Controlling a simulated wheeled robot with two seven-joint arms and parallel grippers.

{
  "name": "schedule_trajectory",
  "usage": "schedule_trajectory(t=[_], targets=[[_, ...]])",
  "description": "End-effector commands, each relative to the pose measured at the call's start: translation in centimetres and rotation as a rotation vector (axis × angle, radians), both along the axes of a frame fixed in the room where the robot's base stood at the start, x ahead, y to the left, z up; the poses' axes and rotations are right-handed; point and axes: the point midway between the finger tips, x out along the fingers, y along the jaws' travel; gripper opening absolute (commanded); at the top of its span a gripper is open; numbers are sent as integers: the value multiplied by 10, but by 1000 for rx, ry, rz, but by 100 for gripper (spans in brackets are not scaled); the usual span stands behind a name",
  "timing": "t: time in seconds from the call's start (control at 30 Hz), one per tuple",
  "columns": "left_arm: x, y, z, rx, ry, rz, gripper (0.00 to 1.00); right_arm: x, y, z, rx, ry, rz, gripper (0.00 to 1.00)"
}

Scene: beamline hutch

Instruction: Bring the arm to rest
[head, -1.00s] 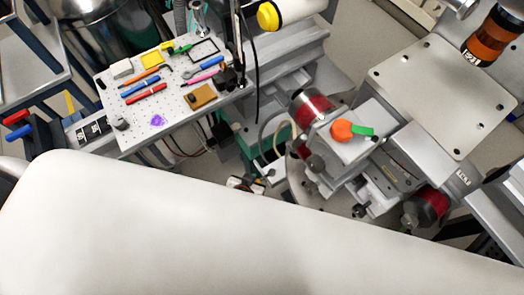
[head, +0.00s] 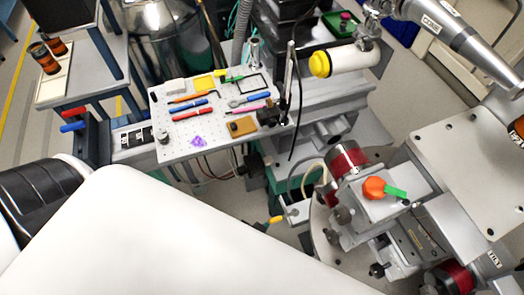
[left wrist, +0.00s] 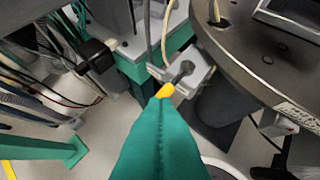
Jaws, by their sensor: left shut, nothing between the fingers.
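My left arm's large white link fills the lower left of the head view. My left gripper (head: 274,220) shows only as a small yellow tip past the link's edge, beside the grey stage assembly. In the left wrist view the left gripper (left wrist: 165,91) has teal fingers closed together along a centre seam, with a yellow tip and nothing held. The tip appears close to a light grey bracket (left wrist: 190,72); I cannot tell whether they touch. My right gripper is not in view.
A perforated board (head: 219,142) with several tools stands at upper centre. The stage with an orange-and-green knob (head: 376,188) is right of the gripper. A round dark platform (left wrist: 260,65) and loose cables (left wrist: 35,75) flank it in the wrist view.

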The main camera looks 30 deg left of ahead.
Motion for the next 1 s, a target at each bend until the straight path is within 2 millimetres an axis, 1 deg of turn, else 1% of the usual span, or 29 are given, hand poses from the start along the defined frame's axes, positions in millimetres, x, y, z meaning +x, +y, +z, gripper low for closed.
schedule_trajectory(t=[0.1,0.2,0.77,0.87,0.97,1.0], targets=[[-8,1,9,1,0,1,0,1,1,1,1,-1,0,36],[-10,2,12,1,-1,0,0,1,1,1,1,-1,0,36],[-9,2,11,2,-1,-1,0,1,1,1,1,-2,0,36],[-14,0,-2,2,22,-14,0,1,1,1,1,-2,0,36],[-27,-2,-37,5,83,-51,0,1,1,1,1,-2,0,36],[-35,-2,-56,7,118,-70,0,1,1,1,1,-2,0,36]])
